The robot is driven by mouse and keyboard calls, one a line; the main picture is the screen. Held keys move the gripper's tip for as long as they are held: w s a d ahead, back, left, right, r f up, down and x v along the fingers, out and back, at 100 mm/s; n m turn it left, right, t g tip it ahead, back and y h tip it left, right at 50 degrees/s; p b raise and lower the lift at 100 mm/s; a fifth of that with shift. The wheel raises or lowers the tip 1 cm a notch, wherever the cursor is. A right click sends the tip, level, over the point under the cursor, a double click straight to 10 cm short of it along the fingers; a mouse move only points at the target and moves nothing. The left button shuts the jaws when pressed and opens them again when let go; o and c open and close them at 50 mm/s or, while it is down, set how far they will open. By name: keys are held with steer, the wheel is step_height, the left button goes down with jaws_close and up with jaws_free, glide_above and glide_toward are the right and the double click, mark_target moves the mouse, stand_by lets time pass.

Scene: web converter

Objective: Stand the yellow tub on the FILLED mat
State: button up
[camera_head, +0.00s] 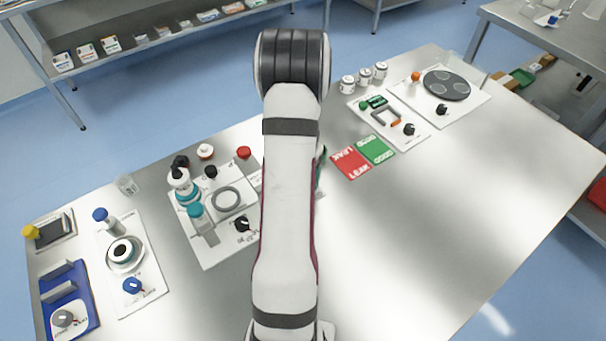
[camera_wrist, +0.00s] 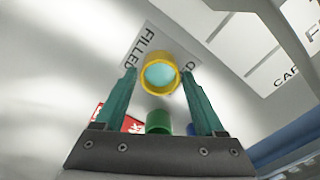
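The yellow tub (camera_wrist: 143,82) shows in the middle of the wrist view, mouth toward the camera, with a pale teal inside. It overlaps the grey FILLED mat (camera_wrist: 148,45), whose lettering shows beside it; I cannot tell whether it touches the mat. My gripper (camera_wrist: 158,73) has its two teal fingers apart, one on each side of the tub. Narrow gaps show between the fingertips and the tub, so the gripper looks open. In the head view my arm hides the tub, the mat and most of the gripper.
A green round thing (camera_wrist: 158,122) lies near my fingers, with a red card (camera_wrist: 130,124) beside it. In the head view, red LEAK (camera_head: 350,164) and green GOOD (camera_head: 376,150) cards lie right of my arm. Device panels stand left and back right. The table's right front is clear.

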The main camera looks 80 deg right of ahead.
steer(key=shift+o, duration=0.9)
